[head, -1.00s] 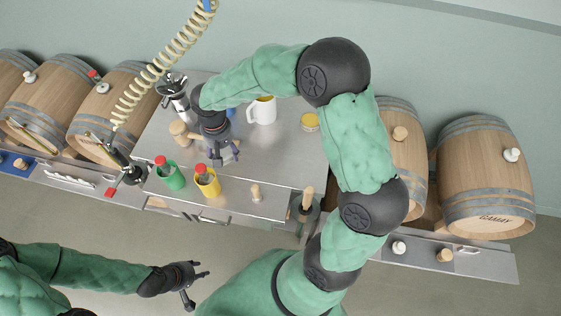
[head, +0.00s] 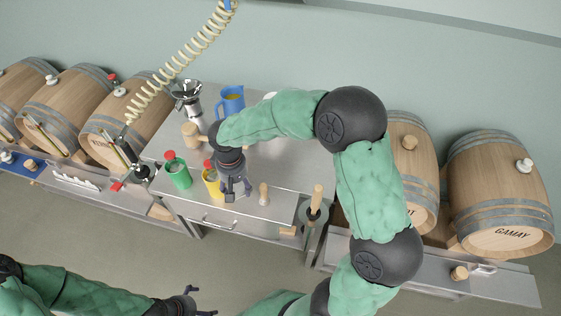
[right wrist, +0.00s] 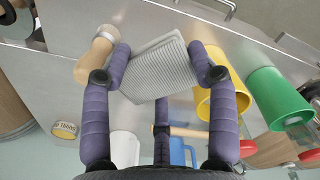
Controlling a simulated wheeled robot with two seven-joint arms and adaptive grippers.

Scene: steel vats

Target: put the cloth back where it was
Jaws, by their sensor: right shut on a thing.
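The cloth (right wrist: 158,68) is a grey, ribbed, folded piece between the fingers of my right gripper (right wrist: 168,70) in the right wrist view. My right gripper is shut on it, and the cloth hangs over the steel worktop. In the head view my right gripper (head: 235,190) is over the front part of the steel table (head: 285,170), just right of the yellow can (head: 212,183). I cannot make out the cloth there. My left gripper (head: 200,302) is at the bottom edge, open and empty, away from the table.
A green can (head: 178,172) stands left of the yellow one. A wooden peg (head: 264,194) stands right of my right gripper. A blue jug (head: 230,103) and a metal device (head: 187,97) stand at the back. A coiled hose (head: 185,60) hangs at the left. Barrels (head: 495,190) flank the table.

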